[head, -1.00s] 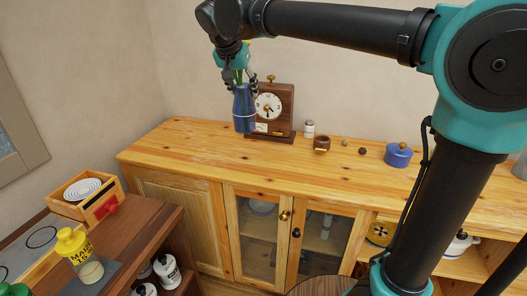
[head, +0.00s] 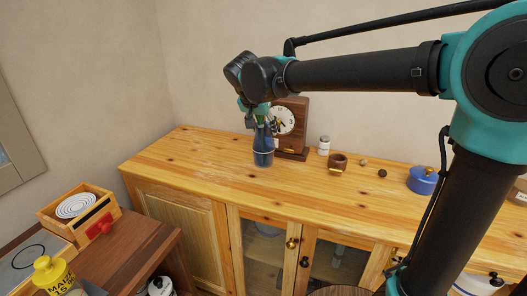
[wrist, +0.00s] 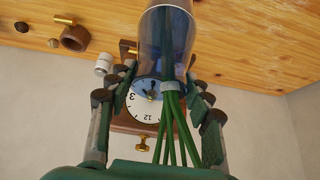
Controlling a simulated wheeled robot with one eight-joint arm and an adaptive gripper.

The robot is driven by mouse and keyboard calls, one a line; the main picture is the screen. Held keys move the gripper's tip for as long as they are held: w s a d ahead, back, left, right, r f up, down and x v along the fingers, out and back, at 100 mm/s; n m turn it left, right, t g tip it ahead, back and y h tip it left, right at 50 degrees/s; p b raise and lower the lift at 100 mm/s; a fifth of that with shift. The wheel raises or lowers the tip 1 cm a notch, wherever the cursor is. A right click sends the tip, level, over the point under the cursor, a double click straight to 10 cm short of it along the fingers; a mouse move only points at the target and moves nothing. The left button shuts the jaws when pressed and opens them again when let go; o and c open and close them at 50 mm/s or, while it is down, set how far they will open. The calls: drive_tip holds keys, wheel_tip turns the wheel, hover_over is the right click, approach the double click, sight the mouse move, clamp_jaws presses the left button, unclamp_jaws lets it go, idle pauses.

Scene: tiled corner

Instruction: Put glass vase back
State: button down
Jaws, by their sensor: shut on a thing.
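The blue glass vase (head: 263,152) is upright at the wooden sideboard, in front of and to the left of the clock. Green stems (wrist: 172,125) run out of its neck in the wrist view, where the vase (wrist: 165,40) appears upside down. My gripper (head: 259,117) is shut on the vase near its neck, with a finger on each side in the wrist view. The vase's base is at or just above the sideboard top (head: 210,160); I cannot tell if it touches. My wrist hides the top of the stems.
A brown clock (head: 292,122) stands close behind the vase. A white shaker (head: 324,145), a brown cup (head: 338,161), small round things and a blue pot (head: 423,180) stand to the right. The sideboard top left of the vase is clear.

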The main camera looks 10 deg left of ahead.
sight(263, 150)
wheel_tip(263, 150, down, 8)
drive_tip(key=shift+f, duration=0.25)
idle(0.4)
drive_tip(key=c, duration=0.7)
unclamp_jaws()
drive_tip(key=v, duration=1.2)
drive_tip(key=shift+r, duration=0.1)
